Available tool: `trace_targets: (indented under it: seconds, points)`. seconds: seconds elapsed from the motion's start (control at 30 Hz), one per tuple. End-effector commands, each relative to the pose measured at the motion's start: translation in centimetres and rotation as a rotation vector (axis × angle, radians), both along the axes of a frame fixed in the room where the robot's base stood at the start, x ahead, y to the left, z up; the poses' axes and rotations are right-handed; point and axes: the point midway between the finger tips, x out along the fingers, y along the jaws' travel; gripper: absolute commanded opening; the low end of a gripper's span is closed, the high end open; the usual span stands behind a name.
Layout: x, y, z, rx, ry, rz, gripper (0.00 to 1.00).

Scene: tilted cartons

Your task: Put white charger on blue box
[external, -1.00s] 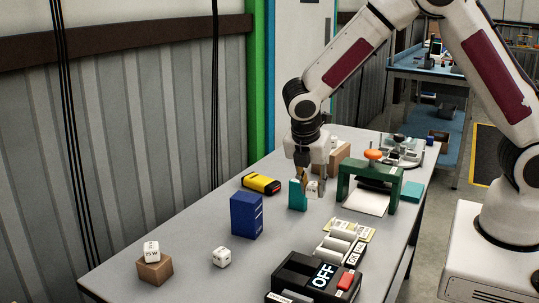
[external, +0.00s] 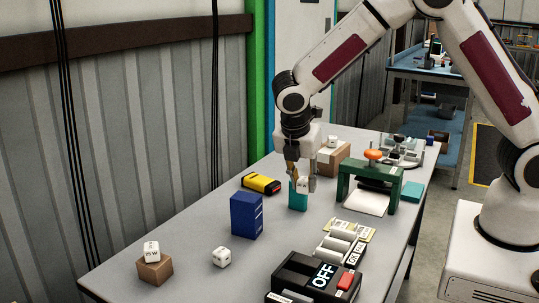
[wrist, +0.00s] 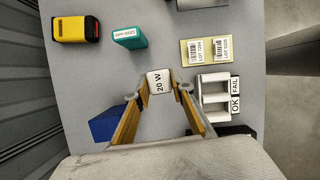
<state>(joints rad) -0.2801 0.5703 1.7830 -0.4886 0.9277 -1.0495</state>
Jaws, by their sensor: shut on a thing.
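A white charger marked "20 W" (wrist: 160,82) is between the fingertips of my gripper (wrist: 159,93), which is shut on it. In the external view the charger (external: 304,185) is held in front of the teal box, apparently above the table. The blue box (external: 246,215) stands upright on the table, to the left of my gripper (external: 302,183) and nearer the camera. In the wrist view the blue box (wrist: 104,125) shows at lower left, partly hidden by a finger.
A teal box (external: 296,200) stands just behind the charger. A yellow-black device (external: 261,184) lies at the back left. A green frame (external: 393,190) stands to the right. Another white cube (external: 152,251) sits on a brown block (external: 155,270) at front left; a white cube (external: 221,257) lies nearby.

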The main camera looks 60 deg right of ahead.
Motion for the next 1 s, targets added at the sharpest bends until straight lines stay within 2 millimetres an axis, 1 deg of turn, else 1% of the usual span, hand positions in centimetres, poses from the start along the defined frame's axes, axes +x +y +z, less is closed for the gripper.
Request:
trace_targets:
  seconds: [0.03, 0.2, 0.4, 0.7, 1.0]
  points:
    - [0.8, 0.5, 0.5, 0.001, -0.005, 0.017, 0.01]
    - [3.5, 2.4, 2.4, 0.004, -0.011, 0.15, 0.01]
    - [5.9, 4.1, 4.5, 0.004, -0.012, 0.326, 0.01]
    - [8.7, 6.1, 7.1, 0.002, -0.007, 0.567, 0.01]
    - [10.6, 7.4, 9.1, 0.003, -0.008, 0.796, 0.01]
